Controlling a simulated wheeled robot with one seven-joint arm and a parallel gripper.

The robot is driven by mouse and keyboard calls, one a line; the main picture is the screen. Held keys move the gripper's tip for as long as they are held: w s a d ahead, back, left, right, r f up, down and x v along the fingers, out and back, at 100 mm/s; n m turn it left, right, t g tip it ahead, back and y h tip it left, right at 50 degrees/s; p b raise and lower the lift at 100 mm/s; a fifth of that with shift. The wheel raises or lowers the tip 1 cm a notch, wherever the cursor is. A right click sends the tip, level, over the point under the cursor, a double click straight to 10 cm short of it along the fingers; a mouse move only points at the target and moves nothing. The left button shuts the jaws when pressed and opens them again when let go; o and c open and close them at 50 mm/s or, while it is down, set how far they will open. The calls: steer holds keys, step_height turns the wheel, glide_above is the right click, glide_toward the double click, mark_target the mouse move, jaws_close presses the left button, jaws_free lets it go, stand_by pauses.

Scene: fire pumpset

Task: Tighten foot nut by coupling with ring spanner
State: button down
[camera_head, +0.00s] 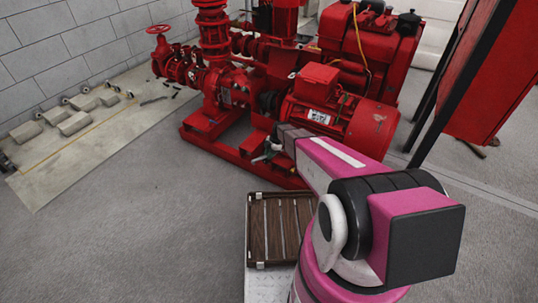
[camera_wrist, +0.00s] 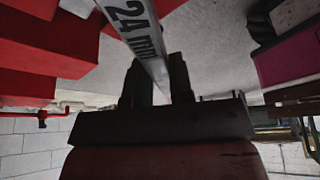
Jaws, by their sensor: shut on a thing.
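My gripper (camera_wrist: 157,85) is shut on the ring spanner (camera_wrist: 138,29), a flat grey steel bar marked "24 mm" that runs up out of the wrist view's top edge. Its ring end is out of that view. In the head view my gripper (camera_head: 268,152) is small and dark, low beside the red motor (camera_head: 340,120), just above the red base frame. The dark coupling (camera_head: 270,101) sits between the motor and the pump (camera_head: 226,88). The foot nut cannot be made out, and I cannot tell whether the spanner touches it.
A brown slatted case (camera_head: 281,228) stands in front of the pumpset. Concrete blocks (camera_head: 73,123) and small tools lie on a pale mat (camera_head: 95,150) at the left. A red cabinet (camera_head: 497,75) on dark posts stands at the right. Open grey floor (camera_head: 130,240) fills the front left.

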steer(key=shift+r, duration=0.2)
steer(key=shift+r, duration=2.4)
